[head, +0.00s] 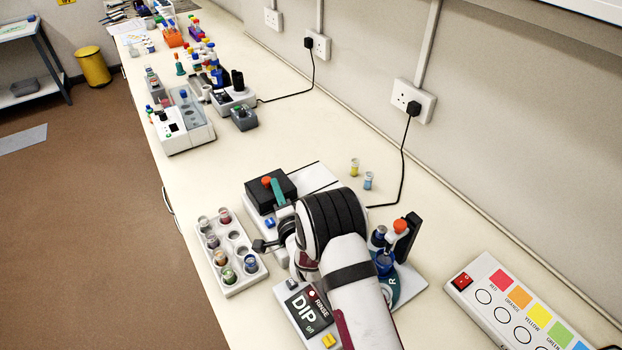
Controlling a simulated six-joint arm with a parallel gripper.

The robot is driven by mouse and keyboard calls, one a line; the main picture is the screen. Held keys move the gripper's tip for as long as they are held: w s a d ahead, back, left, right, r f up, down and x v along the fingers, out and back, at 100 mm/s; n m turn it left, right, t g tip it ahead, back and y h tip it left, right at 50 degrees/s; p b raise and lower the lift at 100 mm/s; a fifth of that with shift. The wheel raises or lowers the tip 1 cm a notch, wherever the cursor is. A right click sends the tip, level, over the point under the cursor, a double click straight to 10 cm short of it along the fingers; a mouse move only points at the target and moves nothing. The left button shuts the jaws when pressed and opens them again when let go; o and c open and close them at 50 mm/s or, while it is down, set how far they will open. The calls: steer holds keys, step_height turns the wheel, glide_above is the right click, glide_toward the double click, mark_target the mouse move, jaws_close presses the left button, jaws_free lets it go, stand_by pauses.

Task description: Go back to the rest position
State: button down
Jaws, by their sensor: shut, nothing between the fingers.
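My arm (350,285) reaches up from the bottom of the head view and bends over the middle of the bench. My gripper (260,246) shows small and dark at the left of the bent arm, just right of the white rack of vials (238,268). It is shut and empty, and the arm hides part of the wrist. The DIP/RINSE station (305,308) lies partly under the arm. A black box device (270,191) with an orange-topped teal part (277,190) stands behind the wrist.
A stand with an orange-topped item (400,227) and a blue cup (384,262) is close right of the arm. A colour panel (525,310) lies at the lower right.

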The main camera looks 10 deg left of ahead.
steer(key=v, duration=0.9)
steer(key=shift+d, duration=0.15)
steer(key=d+r+g+h, duration=0.2)
steer(key=d+r+h, duration=0.1)
steer(key=d, duration=0.4)
steer(key=d+r+g+h, duration=0.2)
steer(key=d+r+h, duration=0.15)
steer(key=d, duration=0.25)
steer(key=s+d+r+n+g, duration=0.1)
steer(key=s+d+g, duration=0.2)
steer(key=s, duration=0.7)
steer(key=s+d+r+n+g, duration=0.1)
steer(key=s+d+r+g, duration=0.1)
steer(key=s, duration=0.8)
steer(key=s+d+r+n+g, duration=0.1)
steer(key=s+d+g, duration=0.3)
steer(key=s, duration=0.7)
steer(key=shift+d+r+n+g+h, duration=0.3)
steer(key=shift+r+g+h, duration=0.15)
steer(key=shift+g, duration=0.55)
